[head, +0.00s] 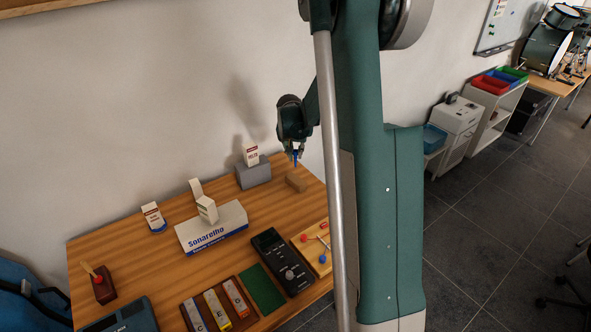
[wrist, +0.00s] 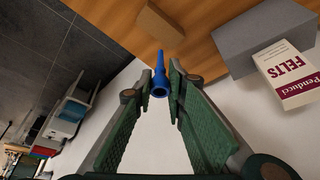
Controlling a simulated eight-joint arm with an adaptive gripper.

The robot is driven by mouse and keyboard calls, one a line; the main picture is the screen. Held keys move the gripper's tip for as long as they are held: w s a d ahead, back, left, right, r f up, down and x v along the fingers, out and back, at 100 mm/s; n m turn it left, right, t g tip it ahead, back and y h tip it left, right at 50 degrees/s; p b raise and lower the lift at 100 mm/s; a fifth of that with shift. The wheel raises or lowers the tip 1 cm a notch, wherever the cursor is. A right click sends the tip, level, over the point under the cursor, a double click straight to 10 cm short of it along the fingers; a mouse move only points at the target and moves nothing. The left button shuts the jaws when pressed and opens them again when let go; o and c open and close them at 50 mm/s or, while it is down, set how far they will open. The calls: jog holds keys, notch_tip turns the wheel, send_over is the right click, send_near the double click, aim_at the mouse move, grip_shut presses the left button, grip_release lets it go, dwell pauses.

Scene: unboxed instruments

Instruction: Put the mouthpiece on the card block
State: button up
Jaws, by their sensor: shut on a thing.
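A small blue mouthpiece (wrist: 160,82) is between the fingertips of my gripper (wrist: 162,78). Its narrow end points away from the wrist camera. In the head view the gripper (head: 295,150) is above the back right of the table, with the mouthpiece (head: 296,159) pointing down. A small brown block (head: 296,183) lies on the table just below it; it also shows in the wrist view (wrist: 158,24), close to the mouthpiece's tip. A larger grey block (head: 254,175) stands to its left. I cannot tell by looks which of these is the card block.
A white felts box (head: 251,155) is at the grey block. A long white Sonarolho box (head: 212,232), smaller cartons, a dark device (head: 281,262), a green pad (head: 262,288) and colored bars fill the front. The wall is close behind; bare wood (head: 135,262) shows at left.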

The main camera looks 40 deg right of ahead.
aim_at(295, 156)
jog(key=shift+f, duration=1.65)
jog(key=shift+f, duration=1.9)
jog(key=shift+f+b, duration=0.15)
jog(key=shift+b, duration=0.25)
jog(key=o, duration=0.8)
jog(key=shift+c, duration=0.2)
jog(key=shift+r, duration=0.2)
jog(key=p+v, duration=0.1)
jog(key=v, duration=1.1)
